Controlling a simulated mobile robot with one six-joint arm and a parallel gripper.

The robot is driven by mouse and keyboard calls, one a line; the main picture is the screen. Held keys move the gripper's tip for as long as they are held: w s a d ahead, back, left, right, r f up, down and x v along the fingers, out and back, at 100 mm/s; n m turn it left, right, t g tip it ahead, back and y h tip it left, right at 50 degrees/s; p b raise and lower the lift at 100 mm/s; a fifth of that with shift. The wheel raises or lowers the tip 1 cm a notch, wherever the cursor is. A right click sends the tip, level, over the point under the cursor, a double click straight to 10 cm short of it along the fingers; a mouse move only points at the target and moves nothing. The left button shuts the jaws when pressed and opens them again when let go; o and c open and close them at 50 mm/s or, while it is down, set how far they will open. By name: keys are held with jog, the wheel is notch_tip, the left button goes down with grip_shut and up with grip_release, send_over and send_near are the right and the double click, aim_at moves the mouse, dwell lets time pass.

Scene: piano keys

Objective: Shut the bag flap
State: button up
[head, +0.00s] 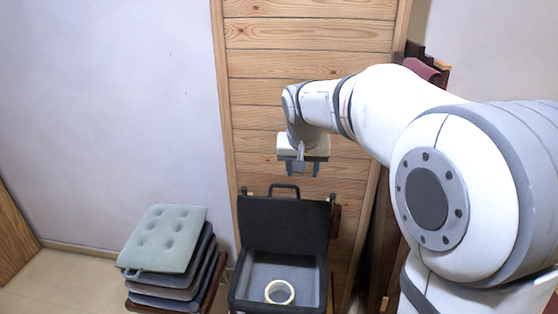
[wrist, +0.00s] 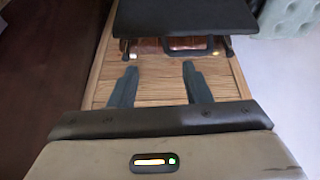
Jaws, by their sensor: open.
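The bag (head: 240,285) is a dark case with a grey inside, standing open in the lower middle of the head view. Its black flap (head: 284,222) is raised upright at the back, with a handle (head: 285,187) on its top edge. The flap (wrist: 185,18) also shows at the top of the wrist view, with the handle along its near edge. My gripper (head: 303,174) is just above and behind the flap's top edge, pointing down. In the wrist view its two fingers (wrist: 158,75) are apart, with nothing between them. They do not appear to touch the flap.
A pale roll of tape (head: 280,292) lies inside the bag. A stack of cushions (head: 165,240) stands to the left. A wood-plank panel (head: 310,62) rises behind the bag, with dark wooden pieces to its right. Open floor shows at far left.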

jog(key=shift+t, duration=0.4)
jog(key=w+a, duration=0.1)
jog(key=w, duration=0.1)
jog(key=w+a+r, duration=0.1)
jog(key=w, duration=0.4)
jog(key=shift+a+r+p, duration=0.35)
jog(key=shift+a, duration=0.05)
jog(key=c, duration=0.5)
jog(key=shift+w+a, duration=0.1)
jog(key=shift+w, duration=0.2)
jog(key=shift+c, duration=0.5)
jog(key=shift+w+f, duration=0.15)
jog(key=shift+f, duration=0.1)
jog(key=shift+c, duration=0.7)
jog(key=p+x, duration=0.1)
jog(key=x, duration=0.8)
jog(key=shift+f+p, duration=0.3)
jog(key=shift+f, duration=0.05)
grip_shut()
jog(key=s, duration=0.4)
jog(key=shift+a+p, duration=0.2)
jog(key=shift+p, duration=0.1)
jog(key=shift+f+m+b, duration=0.15)
jog(key=shift+m+b, duration=0.15)
jog(key=shift+b, duration=0.05)
